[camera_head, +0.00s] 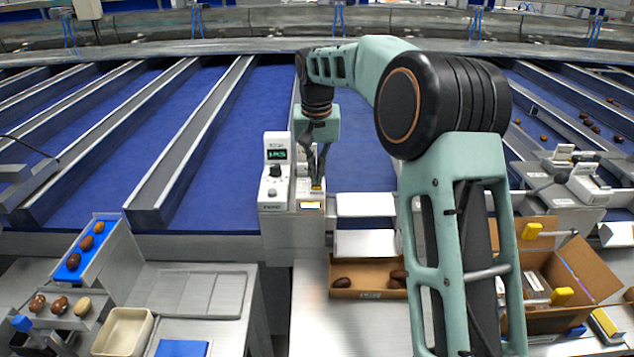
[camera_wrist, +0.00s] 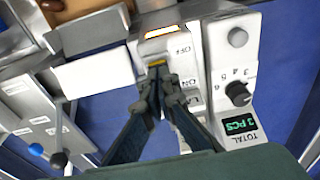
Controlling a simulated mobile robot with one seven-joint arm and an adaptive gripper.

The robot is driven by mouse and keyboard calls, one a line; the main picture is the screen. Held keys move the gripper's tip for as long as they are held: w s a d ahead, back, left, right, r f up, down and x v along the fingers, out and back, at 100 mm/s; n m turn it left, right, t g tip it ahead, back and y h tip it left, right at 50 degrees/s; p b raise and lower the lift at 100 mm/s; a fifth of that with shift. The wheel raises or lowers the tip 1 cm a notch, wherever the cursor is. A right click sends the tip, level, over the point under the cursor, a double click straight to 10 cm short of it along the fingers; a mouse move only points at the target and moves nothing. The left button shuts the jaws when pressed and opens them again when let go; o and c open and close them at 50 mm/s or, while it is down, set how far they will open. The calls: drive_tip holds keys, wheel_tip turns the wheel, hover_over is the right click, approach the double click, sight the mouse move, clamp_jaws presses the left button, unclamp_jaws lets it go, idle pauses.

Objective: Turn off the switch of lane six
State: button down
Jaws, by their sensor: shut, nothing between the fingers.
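The white control box (camera_head: 277,204) stands at the front of the blue lanes. My gripper (camera_head: 317,186) is shut and points down at the switch area on its right part. In the wrist view my gripper's fingertips (camera_wrist: 157,72) are together at a small dark and amber piece (camera_wrist: 156,62), beside printed OFF and ON labels. The fingers hide most of the switch, so its position and any contact cannot be told. A lit amber window (camera_wrist: 160,32) lies just beyond the OFF end; it also shows in the head view (camera_head: 311,205). The lane label is partly covered.
The box also carries a black numbered dial (camera_wrist: 238,93), a grey button (camera_wrist: 238,37) and a green display (camera_head: 277,155). A metal sorting bench (camera_head: 235,300) stands left.

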drive_tip(key=shift+f+b, duration=0.35)
drive_tip(key=shift+f, duration=0.3)
drive_tip(key=shift+r, duration=0.1)
drive_tip(key=shift+r+p, duration=3.15)
drive_tip(key=shift+r, duration=0.35)
